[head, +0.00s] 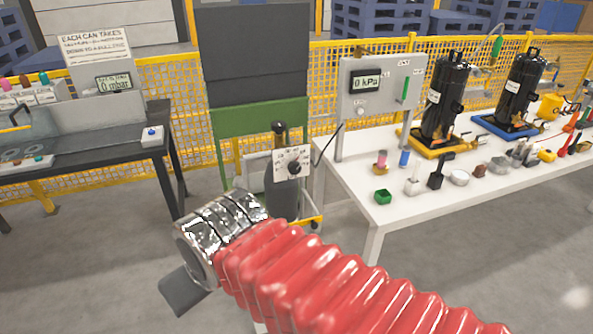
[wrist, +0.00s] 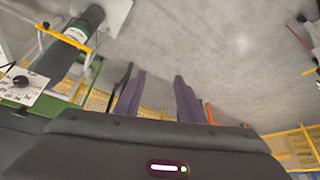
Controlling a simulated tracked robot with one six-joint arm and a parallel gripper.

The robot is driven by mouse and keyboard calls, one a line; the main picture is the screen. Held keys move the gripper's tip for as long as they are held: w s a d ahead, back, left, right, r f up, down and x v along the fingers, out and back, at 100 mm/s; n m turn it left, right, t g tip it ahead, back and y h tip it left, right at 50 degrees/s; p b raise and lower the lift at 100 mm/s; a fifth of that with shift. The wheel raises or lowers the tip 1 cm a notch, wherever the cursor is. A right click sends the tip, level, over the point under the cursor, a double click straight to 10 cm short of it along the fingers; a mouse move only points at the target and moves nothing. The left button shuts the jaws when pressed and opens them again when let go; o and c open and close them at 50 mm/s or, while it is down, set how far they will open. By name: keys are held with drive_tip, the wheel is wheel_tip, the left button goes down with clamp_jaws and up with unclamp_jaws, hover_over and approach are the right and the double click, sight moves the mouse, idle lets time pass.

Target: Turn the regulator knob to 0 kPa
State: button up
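The regulator knob (head: 294,168) is a black dial on a small white panel (head: 280,160) with markings, mounted on a cart with a dark cylinder. Its markings are too small to read. In the wrist view the knob (wrist: 20,81) is at the far left edge, on its tilted white panel (wrist: 32,94). A display (head: 367,83) on the grey board reads "0 kPa". My gripper (wrist: 157,92) has its two dark fingers apart with nothing between them. It is away from the knob, not touching it. The fingers cannot be made out in the head view.
A white table (head: 345,185) at right holds small containers and two black cylinders (head: 445,95). A dark workbench (head: 95,160) stands at left, with a "0 mbar" display (head: 114,83). A yellow mesh fence (head: 170,100) runs behind. Grey floor is open in front.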

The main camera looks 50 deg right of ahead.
drive_tip(key=shift+o, duration=0.6)
drive_tip(key=shift+w+d, duration=0.2)
drive_tip(key=shift+o, duration=0.9)
drive_tip(key=w+d+f+m+t+h, duration=0.2)
drive_tip(key=w+d, duration=0.8)
drive_tip(key=d, duration=0.1)
drive_tip(key=shift+w+m+t+h, duration=0.3)
drive_tip(key=shift+w+m+h, duration=0.1)
drive_tip(key=w+d+f+m+t+h, duration=0.1)
drive_tip(key=w+d+f, duration=0.15)
drive_tip(key=d, duration=0.35)
drive_tip(key=w+d+f+m+t+h, duration=0.1)
drive_tip(key=w+d, duration=0.2)
drive_tip(key=d, duration=0.4)
drive_tip(key=s+d+f+m+t+h, duration=0.2)
drive_tip(key=s+d+f, duration=0.1)
drive_tip(key=d, duration=0.5)
drive_tip(key=s+d+f+m+t+h, duration=0.2)
drive_tip(key=s+d+t, duration=0.1)
drive_tip(key=d, duration=0.4)
drive_tip(key=shift+s+d+f+t, duration=0.3)
drive_tip(key=shift+s+d+f, duration=0.1)
drive_tip(key=shift+s, duration=0.35)
drive_tip(key=shift+w, duration=0.1)
